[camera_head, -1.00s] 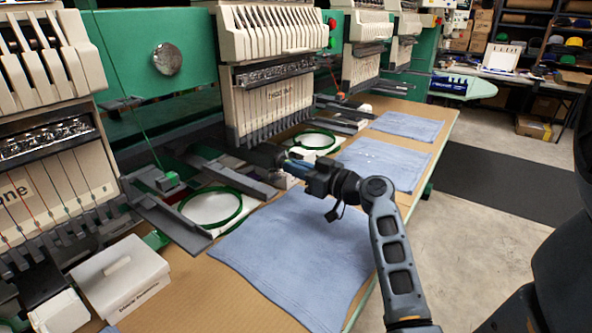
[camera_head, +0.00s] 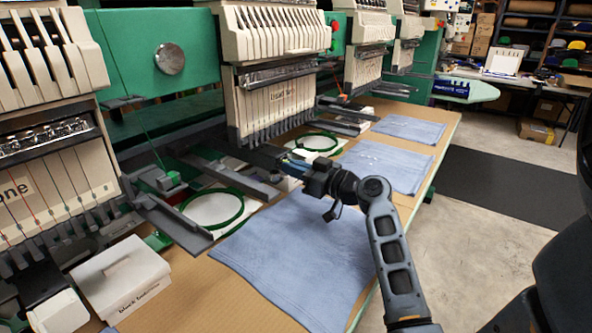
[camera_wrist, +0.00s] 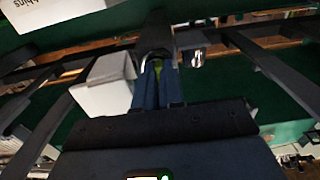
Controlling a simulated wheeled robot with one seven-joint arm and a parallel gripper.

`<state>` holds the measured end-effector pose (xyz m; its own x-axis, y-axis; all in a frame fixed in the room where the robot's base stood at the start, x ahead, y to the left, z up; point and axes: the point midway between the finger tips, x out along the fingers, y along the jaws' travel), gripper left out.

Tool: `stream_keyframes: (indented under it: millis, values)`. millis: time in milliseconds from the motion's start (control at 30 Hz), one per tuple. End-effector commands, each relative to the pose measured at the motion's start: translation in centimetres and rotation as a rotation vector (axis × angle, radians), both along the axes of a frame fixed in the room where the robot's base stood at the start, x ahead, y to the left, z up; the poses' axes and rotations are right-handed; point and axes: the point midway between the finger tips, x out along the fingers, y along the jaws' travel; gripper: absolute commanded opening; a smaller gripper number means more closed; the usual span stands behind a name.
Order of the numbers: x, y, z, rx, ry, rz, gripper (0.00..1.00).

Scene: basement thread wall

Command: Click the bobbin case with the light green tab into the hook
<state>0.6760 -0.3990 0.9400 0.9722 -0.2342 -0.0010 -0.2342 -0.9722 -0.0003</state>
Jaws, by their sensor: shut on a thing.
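My gripper (camera_head: 288,162) reaches in from the right, at the end of a dark lower arm (camera_head: 265,154) of the middle embroidery machine. In the wrist view its two blue fingers (camera_wrist: 158,86) are nearly together, with a light green tab (camera_wrist: 157,65) between them. The tab belongs to the bobbin case, whose body is mostly hidden by the fingers. A shiny curved metal rim (camera_wrist: 155,53) shows just past the fingertips, at the dark arm's end where the hook sits. The picture is too small to tell whether the case is seated in it.
In the wrist view a white box (camera_wrist: 104,90) is left of the fingers and a small shiny part (camera_wrist: 197,58) right. Dark machine arms (camera_head: 172,222) and green hoops (camera_head: 212,208) stand nearby. A lidded white box (camera_head: 122,280) stands front left.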

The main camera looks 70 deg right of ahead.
Motion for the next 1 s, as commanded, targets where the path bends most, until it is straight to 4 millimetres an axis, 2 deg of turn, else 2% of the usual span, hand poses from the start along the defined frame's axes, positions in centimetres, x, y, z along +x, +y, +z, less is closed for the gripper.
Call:
stream_keyframes:
  millis: [67, 100, 400, 733, 1000]
  values:
    - [0.0, 0.0, 0.0, 0.000, 0.000, 0.000, 0.00]
    - [0.0, 0.0, 0.0, 0.000, 0.000, 0.000, 0.10]
    - [0.0, 0.0, 0.0, 0.000, -0.001, 0.000, 0.38]
    - [-0.5, 0.2, 0.0, 0.001, -0.001, 0.002, 0.38]
    - [-4.5, 1.1, -0.2, 0.000, -0.001, -0.002, 0.38]
